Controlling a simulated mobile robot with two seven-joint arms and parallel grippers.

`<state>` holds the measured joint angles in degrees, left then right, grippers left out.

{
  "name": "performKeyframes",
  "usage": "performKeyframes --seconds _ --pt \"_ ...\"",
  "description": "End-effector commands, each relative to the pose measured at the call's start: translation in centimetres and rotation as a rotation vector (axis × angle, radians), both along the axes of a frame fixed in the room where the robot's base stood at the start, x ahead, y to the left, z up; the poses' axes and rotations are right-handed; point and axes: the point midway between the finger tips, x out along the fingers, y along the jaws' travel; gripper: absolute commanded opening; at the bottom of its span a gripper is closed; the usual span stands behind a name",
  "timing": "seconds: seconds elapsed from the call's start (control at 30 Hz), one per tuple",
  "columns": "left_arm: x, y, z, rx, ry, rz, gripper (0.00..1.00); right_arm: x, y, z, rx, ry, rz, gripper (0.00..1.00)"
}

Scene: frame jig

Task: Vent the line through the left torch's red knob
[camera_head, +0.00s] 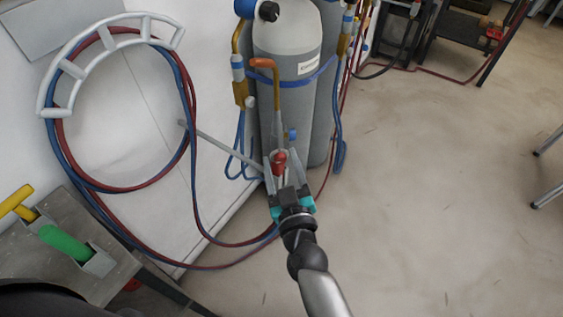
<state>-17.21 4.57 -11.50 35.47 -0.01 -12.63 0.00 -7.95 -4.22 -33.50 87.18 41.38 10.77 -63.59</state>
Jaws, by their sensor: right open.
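A torch with a bent copper tip (265,64) hangs in front of the grey gas cylinders, its tube running down. Its red knob (279,158) sits low on the torch, with a small blue knob (291,135) a little above and to the right. My right gripper (283,162) comes up from below and is open, with one finger on each side of the red knob. I cannot tell whether the fingers touch it. The torch's lower end is hidden behind the gripper. My left gripper is not in view.
Grey cylinders (286,100) stand behind the torch. Red and blue hoses hang coiled on a white wall rack (150,28) and loop low, left of my right arm. A grey bench (110,278) with green and yellow handles is at lower left. The floor (440,190) to the right is clear.

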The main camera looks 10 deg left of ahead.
Motion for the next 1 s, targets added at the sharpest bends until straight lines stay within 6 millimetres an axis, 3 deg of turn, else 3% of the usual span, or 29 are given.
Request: performKeyframes --seconds 0.07,0.57,1.0 --pt "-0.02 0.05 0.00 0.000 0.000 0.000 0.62 0.00 -0.01 0.00 0.000 0.000 0.000 0.56" --pt "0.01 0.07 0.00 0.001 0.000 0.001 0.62 -0.04 -0.04 0.00 0.000 0.000 0.000 0.00" --pt "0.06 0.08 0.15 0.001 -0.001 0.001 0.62 -0.03 -0.05 0.01 0.023 0.011 0.000 0.00"
